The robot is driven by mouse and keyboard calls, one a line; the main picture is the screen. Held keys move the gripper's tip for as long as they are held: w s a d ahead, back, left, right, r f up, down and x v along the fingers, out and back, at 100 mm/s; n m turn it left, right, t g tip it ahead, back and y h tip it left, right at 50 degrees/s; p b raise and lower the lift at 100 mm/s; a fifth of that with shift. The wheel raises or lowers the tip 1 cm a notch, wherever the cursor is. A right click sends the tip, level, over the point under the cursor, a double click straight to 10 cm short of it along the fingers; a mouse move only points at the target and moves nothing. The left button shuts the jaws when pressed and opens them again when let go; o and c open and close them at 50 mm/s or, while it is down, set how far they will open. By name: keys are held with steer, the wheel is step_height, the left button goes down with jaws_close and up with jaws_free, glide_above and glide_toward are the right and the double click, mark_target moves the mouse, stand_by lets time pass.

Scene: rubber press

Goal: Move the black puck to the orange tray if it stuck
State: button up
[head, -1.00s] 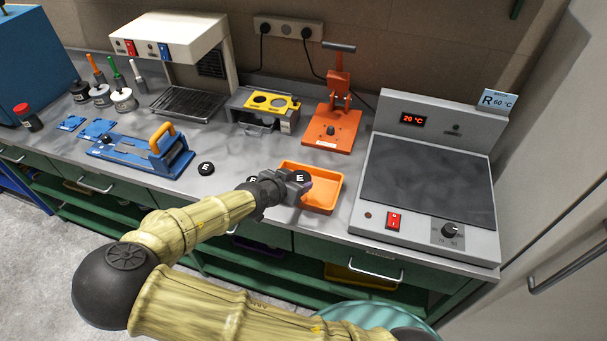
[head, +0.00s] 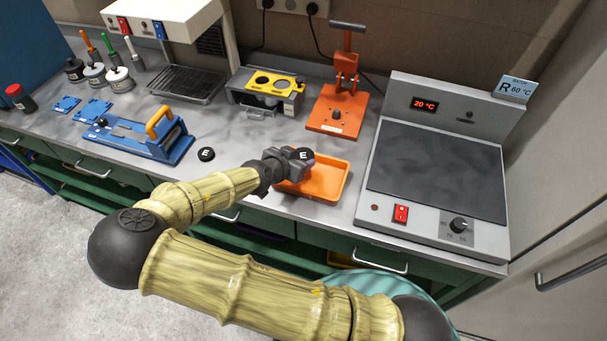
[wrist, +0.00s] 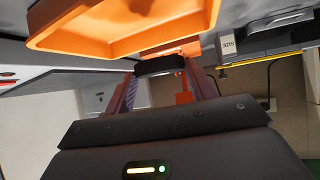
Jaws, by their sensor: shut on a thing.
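My gripper (head: 297,157) is shut on a black puck (head: 304,155) marked with a white E. The puck is held above the back left part of the orange tray (head: 327,190), apart from the tray floor as far as I can tell. In the wrist view the held puck (wrist: 160,66) shows as a dark disc between my two fingers, and the tray (wrist: 120,45) fills the top. Another black puck marked E (head: 206,154) lies on the bench left of my gripper. My arm hides part of the bench and the tray's left side.
An orange lever press (head: 336,115) stands behind the tray, with a grey hot plate (head: 436,170) reading 20 °C to the right. A yellow-topped fixture (head: 268,88) and a blue clamp jig (head: 145,138) stand to the left. Bare bench lies around the loose puck.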

steer(key=f, duration=0.3)
steer(key=shift+s+a+f+p, duration=0.15)
steer(key=shift+a+f+p, duration=0.1)
steer(key=shift+f+p, duration=0.05)
steer(key=shift+d+f, duration=0.1)
steer(key=shift+d, duration=0.15)
steer(key=shift+s+f, duration=0.1)
steer(key=shift+f, duration=0.4)
steer(key=shift+a+f+p, duration=0.1)
steer(key=shift+f+p, duration=0.3)
steer(key=shift+f, duration=0.95)
steer(key=o, duration=1.1)
steer(key=shift+f, duration=0.15)
steer(key=shift+r, duration=0.2)
steer(key=b+v, duration=0.2)
steer(key=v, duration=0.9)
steer(key=shift+s+a+r+b, duration=0.2)
steer(key=shift+r+b, duration=0.05)
steer(key=shift+b, duration=0.15)
